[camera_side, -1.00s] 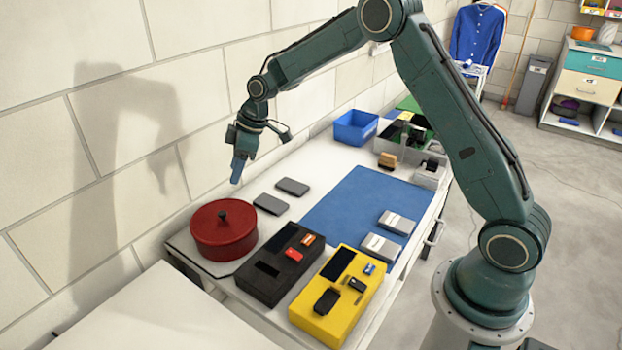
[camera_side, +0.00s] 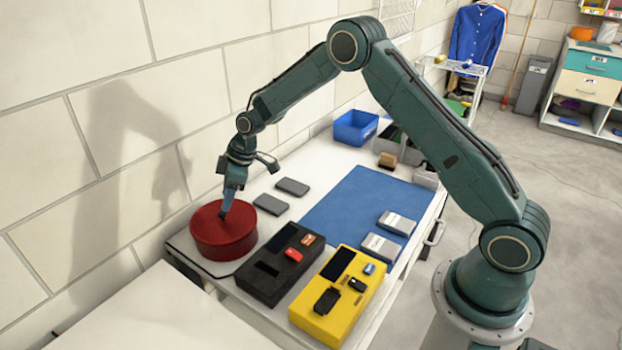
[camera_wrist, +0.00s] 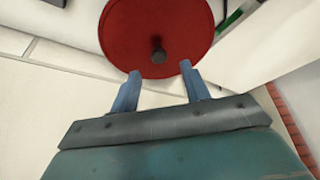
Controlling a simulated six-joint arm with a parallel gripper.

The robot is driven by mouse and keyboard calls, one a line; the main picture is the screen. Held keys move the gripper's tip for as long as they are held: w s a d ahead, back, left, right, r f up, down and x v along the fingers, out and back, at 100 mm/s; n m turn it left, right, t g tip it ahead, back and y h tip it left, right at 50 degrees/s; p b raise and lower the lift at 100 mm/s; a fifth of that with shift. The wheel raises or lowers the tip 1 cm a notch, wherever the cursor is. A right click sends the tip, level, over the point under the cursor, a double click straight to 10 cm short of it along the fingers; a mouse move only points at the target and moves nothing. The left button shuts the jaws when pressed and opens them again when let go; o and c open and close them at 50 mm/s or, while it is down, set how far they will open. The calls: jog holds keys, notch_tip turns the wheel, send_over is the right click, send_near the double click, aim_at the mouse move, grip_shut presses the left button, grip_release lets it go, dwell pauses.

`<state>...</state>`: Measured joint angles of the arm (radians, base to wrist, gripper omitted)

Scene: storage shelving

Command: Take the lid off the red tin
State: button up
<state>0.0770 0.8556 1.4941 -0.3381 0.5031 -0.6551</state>
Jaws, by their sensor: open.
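The red tin (camera_side: 224,240) stands at the near left end of the white table, with its round red lid (camera_wrist: 140,28) on top. The lid's dark knob (camera_wrist: 158,52) shows in the wrist view just beyond my fingertips and roughly between their lines. My gripper (camera_side: 225,211) points down over the lid in the side view, where it hides the knob. In the wrist view my gripper (camera_wrist: 160,70) is open, with two blue fingers apart and nothing between them. I cannot tell whether the fingertips touch the lid.
A black tray (camera_side: 265,285) and a yellow tray (camera_side: 345,285) with small items stand right of the tin. Two grey flat boxes (camera_side: 292,187) lie behind it. A blue mat (camera_side: 345,205) and a blue bin (camera_side: 355,127) are farther back. The wall is close on the left.

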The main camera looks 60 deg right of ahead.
jog(key=shift+x, duration=2.6)
grip_shut()
jog(key=shift+r, duration=0.1)
notch_tip(320, 180, up, 20)
